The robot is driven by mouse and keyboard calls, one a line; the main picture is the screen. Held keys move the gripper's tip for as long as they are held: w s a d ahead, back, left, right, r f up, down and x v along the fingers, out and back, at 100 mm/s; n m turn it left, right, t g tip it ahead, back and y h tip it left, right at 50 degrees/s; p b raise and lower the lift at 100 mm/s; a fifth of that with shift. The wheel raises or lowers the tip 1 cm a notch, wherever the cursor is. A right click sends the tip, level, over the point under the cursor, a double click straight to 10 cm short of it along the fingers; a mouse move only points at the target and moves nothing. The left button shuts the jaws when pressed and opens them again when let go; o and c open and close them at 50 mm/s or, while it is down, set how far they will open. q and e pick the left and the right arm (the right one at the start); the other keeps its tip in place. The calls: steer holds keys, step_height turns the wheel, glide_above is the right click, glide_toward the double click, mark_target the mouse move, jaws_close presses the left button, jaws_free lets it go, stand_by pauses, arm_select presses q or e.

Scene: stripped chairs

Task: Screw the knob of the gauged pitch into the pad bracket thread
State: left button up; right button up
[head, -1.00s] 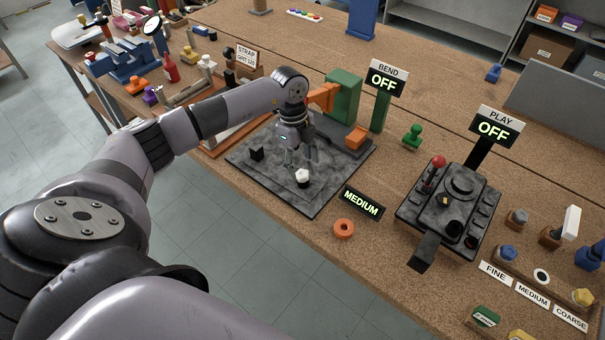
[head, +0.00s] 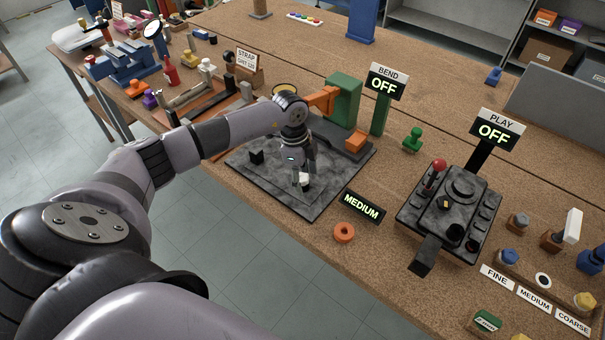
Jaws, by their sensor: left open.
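My left gripper (head: 302,174) is open and points down over the dark mottled plate. Its fingertips are at a small white piece (head: 305,181), which they partly cover; I cannot tell whether they touch it. A small black block (head: 257,157) stands on the plate to the left. A black sign reads MEDIUM (head: 362,206). At the right, a strip holds a blue knob (head: 509,256) by FINE, a white ring with a dark centre (head: 543,281) by MEDIUM and a yellow knob (head: 585,300) by COARSE. I cannot make out which part is the pad bracket thread. My right gripper is out of view.
An orange ring (head: 344,232) lies near the table's front edge. A green post with an orange arm (head: 343,98) stands behind the plate. A black console with a red-topped lever (head: 439,165) stands right, under PLAY OFF. BEND also reads OFF.

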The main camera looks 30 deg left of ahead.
arm_select(q)
steer(key=n+p, duration=0.1)
steer(key=n, duration=0.1)
steer(key=n+p, duration=0.2)
steer(key=n+t+p, duration=0.1)
steer(key=n+p, duration=0.1)
steer(key=shift+r+n+y, duration=0.3)
steer(key=shift+n, duration=0.1)
steer(key=shift+f+n+p, duration=0.2)
steer(key=shift+n+p, duration=0.5)
steer(key=shift+n, duration=0.2)
steer(key=n+p, duration=0.2)
steer(key=p, duration=0.1)
steer(key=shift+d+r, duration=0.15)
steer(key=shift+r, duration=0.05)
steer(key=shift+f, duration=0.3)
steer(key=shift+d+n+y, duration=0.1)
steer(key=shift+n+y, duration=0.2)
steer(key=shift+n, duration=0.8)
steer(key=shift+a+n, duration=0.25)
steer(key=shift+n, duration=0.05)
steer(key=shift+c, duration=0.4)
jaws_close()
